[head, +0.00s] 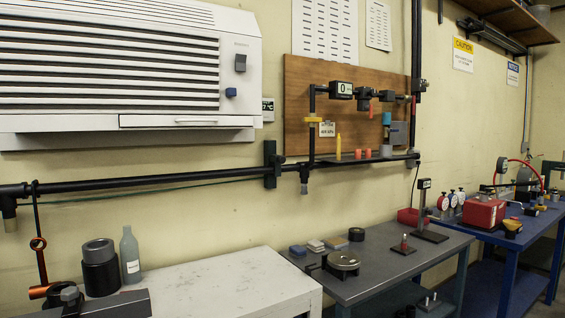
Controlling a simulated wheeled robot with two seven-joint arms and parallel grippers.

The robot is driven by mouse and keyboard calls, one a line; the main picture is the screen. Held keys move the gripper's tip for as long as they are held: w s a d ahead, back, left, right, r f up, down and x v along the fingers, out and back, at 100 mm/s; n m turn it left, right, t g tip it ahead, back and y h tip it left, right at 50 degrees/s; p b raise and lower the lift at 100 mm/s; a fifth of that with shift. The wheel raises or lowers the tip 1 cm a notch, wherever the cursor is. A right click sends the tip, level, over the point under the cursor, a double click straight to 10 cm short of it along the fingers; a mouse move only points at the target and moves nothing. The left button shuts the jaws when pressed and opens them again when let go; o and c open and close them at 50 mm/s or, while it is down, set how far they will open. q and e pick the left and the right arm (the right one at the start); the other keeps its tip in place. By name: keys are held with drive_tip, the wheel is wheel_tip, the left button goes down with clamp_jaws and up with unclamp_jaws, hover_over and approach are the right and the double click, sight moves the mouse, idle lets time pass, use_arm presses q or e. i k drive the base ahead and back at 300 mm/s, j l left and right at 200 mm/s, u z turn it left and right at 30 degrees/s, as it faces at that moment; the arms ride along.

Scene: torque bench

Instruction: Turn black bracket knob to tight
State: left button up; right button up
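A black bracket (270,170) clamps the long dark pipe to the wall, just left of the wooden panel. A small dark knob-like part (280,160) sticks out at its right side. It is too small to tell how tight it is. Neither of my grippers is in view, and nothing touches the bracket.
A white wall unit (125,122) hangs at upper left. A wooden panel (380,90) carries pipe fittings and a gauge. A bottle (130,257) stands at left.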

sight(281, 159)
drive_tip(key=i+l+u, duration=0.35)
drive_tip(key=i+l, duration=0.35)
drive_tip(key=i, duration=0.15)
